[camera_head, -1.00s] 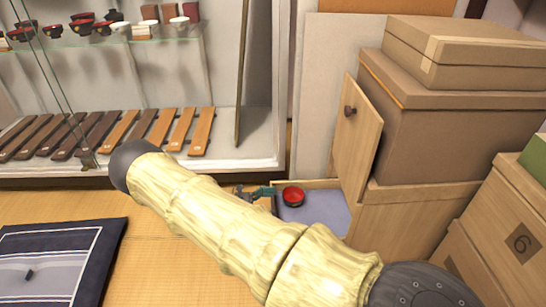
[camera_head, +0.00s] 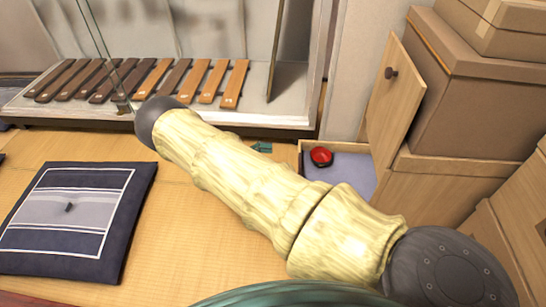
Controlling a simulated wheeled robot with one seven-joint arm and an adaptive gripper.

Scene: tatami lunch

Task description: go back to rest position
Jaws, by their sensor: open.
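My arm crosses the middle of the head view as a pale, bamboo-like link with dark joints at both ends. Only a small teal part of my gripper (camera_head: 262,147) shows past the arm's upper edge, just left of an open wooden compartment (camera_head: 374,148). The rest of the gripper is hidden behind the arm.
Cardboard boxes (camera_head: 480,90) stack at right, beside an open cabinet door (camera_head: 396,95) with a dark knob. A display case (camera_head: 290,121) with wooden slats stands at the back. A dark blue floor cushion (camera_head: 120,225) lies at left. Tatami between is clear.

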